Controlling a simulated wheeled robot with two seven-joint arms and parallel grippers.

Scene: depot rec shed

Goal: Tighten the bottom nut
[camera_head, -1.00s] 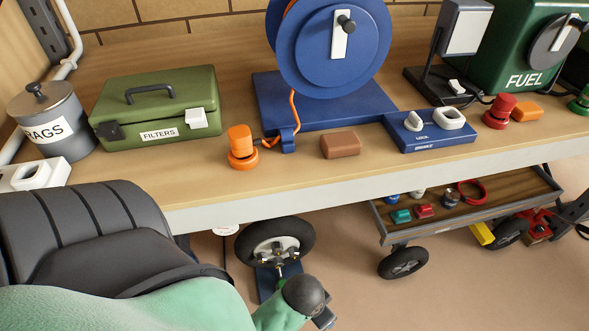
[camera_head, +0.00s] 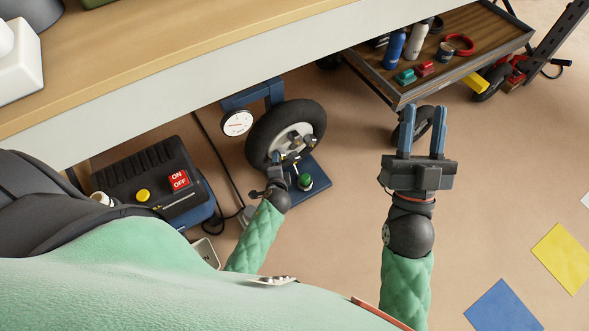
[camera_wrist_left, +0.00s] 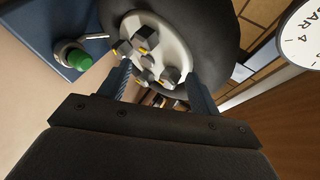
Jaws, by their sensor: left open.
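The wheel (camera_head: 259,134) stands upright on a blue stand under the bench, with a pale hub (camera_head: 300,130) carrying several dark nuts. My left gripper (camera_head: 277,168) is at the hub's near side, partly hidden by its own wrist. In the left wrist view the open left gripper (camera_wrist_left: 158,78) has one finger on each side of the lower hub area. Several nuts with yellow marks (camera_wrist_left: 147,76) show between and beyond the fingers. I cannot tell which is the bottom nut, or whether a finger touches one. My right gripper (camera_head: 424,132) is open and empty, above the floor.
A blue stand base (camera_head: 318,197) with a green button (camera_head: 305,181) lies below the wheel. A gauge (camera_head: 237,123) and an ON/OFF machine (camera_head: 150,175) stand left. The bench edge (camera_head: 170,90) runs overhead. A cart (camera_head: 440,80) stands behind the right gripper. Floor on the right is mostly clear.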

